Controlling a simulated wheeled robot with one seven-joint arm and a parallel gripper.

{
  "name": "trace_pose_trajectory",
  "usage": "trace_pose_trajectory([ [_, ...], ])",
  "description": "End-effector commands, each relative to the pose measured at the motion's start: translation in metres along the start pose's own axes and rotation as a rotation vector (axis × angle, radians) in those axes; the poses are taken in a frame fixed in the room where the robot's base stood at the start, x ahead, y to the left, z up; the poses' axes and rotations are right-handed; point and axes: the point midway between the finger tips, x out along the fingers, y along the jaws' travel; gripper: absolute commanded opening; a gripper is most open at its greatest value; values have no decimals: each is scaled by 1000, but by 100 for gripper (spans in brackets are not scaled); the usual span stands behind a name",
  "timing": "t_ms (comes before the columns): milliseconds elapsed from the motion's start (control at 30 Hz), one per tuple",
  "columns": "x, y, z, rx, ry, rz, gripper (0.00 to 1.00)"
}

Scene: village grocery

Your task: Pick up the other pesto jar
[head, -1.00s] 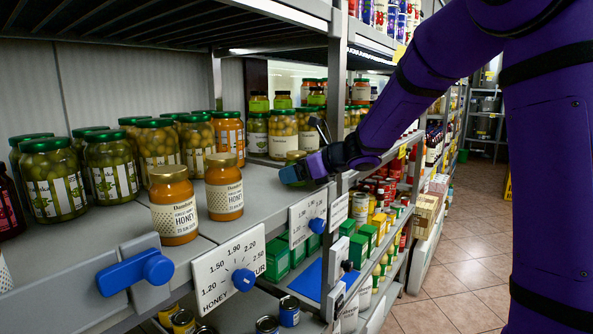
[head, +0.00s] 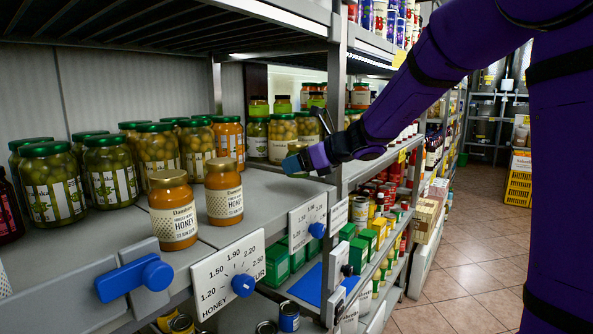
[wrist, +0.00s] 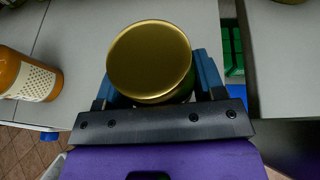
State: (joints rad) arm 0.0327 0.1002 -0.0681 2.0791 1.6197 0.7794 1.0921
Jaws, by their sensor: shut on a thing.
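My gripper (head: 299,163) is at the shelf's right end in the head view, with its blue fingers shut around a gold-lidded jar. In the wrist view my gripper (wrist: 152,85) has a finger on each side of this jar (wrist: 149,60), seen from above. Its lid covers most of it, with a strip of greenish side showing; its label is hidden. In the head view only a bit of its lid (head: 297,146) shows above the fingers. I cannot tell whether its base touches the shelf.
Two honey jars (head: 172,212) stand at the shelf's front, left of my gripper; one shows in the wrist view (wrist: 28,76). Olive jars (head: 52,183) line the back left, and more jars (head: 283,130) stand behind my gripper. A shelf post (head: 337,100) rises close by. Bare shelf (head: 262,190) lies between.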

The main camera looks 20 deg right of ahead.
Motion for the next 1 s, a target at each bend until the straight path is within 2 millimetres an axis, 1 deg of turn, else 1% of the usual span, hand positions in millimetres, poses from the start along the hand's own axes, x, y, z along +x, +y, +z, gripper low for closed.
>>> trace_pose_trajectory([
  [400,-66,64,-16,-3,-3,-1,28],
  [533,-82,81,-21,-1,-3,-1,28],
  [733,-98,96,-26,-2,-2,0,28],
  [1000,-104,103,-28,0,-2,0,28],
])
